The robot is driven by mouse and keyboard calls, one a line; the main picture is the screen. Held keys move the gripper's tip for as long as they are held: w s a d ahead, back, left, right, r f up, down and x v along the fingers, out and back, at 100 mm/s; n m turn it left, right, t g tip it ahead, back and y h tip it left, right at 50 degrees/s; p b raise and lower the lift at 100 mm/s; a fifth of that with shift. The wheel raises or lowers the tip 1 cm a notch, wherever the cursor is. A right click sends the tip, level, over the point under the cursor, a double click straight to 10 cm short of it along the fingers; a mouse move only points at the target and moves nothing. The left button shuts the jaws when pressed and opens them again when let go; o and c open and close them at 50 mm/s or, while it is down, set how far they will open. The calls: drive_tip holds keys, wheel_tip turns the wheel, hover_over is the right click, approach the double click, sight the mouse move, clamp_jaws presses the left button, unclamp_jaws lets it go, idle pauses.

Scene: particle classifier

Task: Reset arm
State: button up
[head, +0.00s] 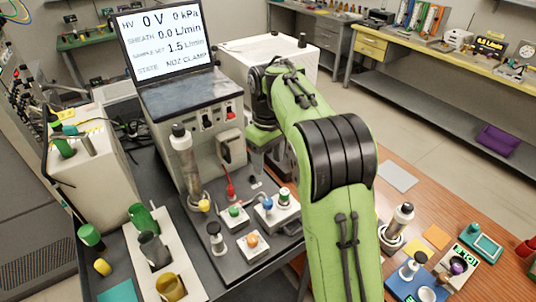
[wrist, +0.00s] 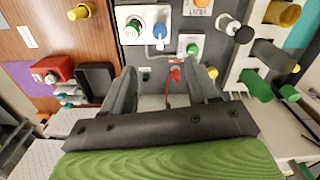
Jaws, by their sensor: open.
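My green arm (head: 335,205) reaches from the bottom of the head view up over the bench and bends down near the instrument with the screen. In the head view the fingertips cannot be made out clearly. In the wrist view my gripper (wrist: 163,85) is open, its two dark fingers wide apart with nothing held between them. A red-handled part (wrist: 175,75) shows beyond the gap between the fingers; it also shows in the head view (head: 230,188) at the front of the instrument. I cannot tell its distance from the fingers.
The instrument (head: 195,125) carries a lit screen (head: 165,40) reading 0 V and 0 kPa. Button boxes with blue (head: 268,204), green (head: 234,211) and orange (head: 252,240) knobs stand before it. A white rack (head: 140,275) holds cups at left. Several small devices lie on the wooden bench at right.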

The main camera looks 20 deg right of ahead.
idle(0.3)
drive_tip(key=s+r+m+t, duration=0.2)
drive_tip(key=s+r, duration=0.2)
drive_tip(key=s, duration=0.3)
drive_tip(key=s+r+m+t, duration=0.1)
drive_tip(key=s+r, duration=0.3)
drive_tip(key=s, duration=0.4)
drive_tip(key=s+f+m+t, duration=0.2)
drive_tip(key=s+f, duration=0.3)
drive_tip(key=s, duration=0.8)
drive_tip(key=shift+m+t, duration=0.3)
